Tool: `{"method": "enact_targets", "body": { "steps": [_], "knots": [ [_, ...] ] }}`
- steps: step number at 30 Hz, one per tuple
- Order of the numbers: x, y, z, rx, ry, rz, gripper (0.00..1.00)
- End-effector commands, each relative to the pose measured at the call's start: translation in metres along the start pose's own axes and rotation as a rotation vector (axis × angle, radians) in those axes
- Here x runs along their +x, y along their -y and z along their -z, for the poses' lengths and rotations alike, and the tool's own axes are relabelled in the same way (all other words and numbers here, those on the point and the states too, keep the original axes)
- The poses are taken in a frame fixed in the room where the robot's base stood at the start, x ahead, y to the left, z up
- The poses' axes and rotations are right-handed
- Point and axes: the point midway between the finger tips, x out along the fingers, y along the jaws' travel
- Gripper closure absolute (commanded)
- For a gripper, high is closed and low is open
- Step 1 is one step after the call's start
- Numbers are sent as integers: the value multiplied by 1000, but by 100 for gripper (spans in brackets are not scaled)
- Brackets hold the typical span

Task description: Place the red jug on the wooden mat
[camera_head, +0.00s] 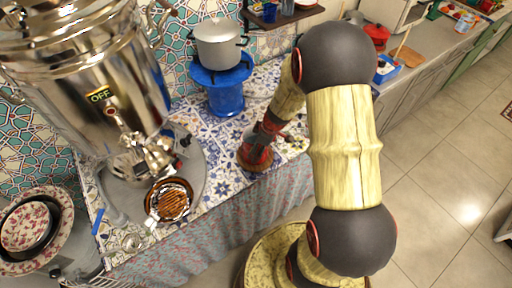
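The red jug (257,153) is a small dark red vessel on the blue-and-white tiled counter, right below my gripper (264,136). My gripper points down at the jug and overlaps its top. The fingers are too small and dark to tell whether they are open or shut on it. A round brown edge that looks like the wooden mat (247,166) shows under the jug. The jug hides most of it, and I cannot tell whether the jug rests on it or hangs just above.
A large silver samovar (88,85) stands left, with a brown drip bowl (171,199) below its tap. A grey pot (218,44) sits on a blue stand (224,90) behind the jug. Patterned plates (35,228) lie far left. Tiled counter between stand and jug is clear.

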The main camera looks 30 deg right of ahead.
Motion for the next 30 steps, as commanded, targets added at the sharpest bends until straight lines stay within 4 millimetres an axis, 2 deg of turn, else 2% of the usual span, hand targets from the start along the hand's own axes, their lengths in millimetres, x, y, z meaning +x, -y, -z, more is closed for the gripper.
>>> {"method": "enact_targets", "body": {
  "steps": [10, 11, 21, 30],
  "knots": [
    [2, -1, 0, -2, -2, -3, 79],
    [2, 0, -1, -1, 0, 0, 20],
    [2, 0, 0, 0, 0, 0, 0],
    [2, 0, 0, 0, 0, 0, 0]
  ]
}}
